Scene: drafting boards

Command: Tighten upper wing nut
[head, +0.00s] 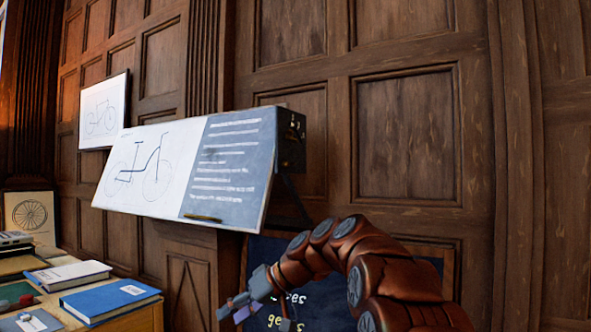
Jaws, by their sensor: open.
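A tilted drafting board (195,172) hangs on the panelled wall, with a bicycle drawing on its left part and white writing on its blue-grey right part. A dark bracket box (291,142) sits at the board's right end and bears small light fittings. I cannot tell whether one of them is the upper wing nut. My gripper (256,312) is open, low in the picture, below the board and apart from it. My arm reaches in from the lower right. I see nothing between its fingers.
A desk at the lower left holds a blue book (110,300), a white-covered book (68,276) and small items. A dark lettered panel (262,258) stands behind my gripper. A framed bicycle drawing (103,111) and a wheel picture (30,216) are at the left.

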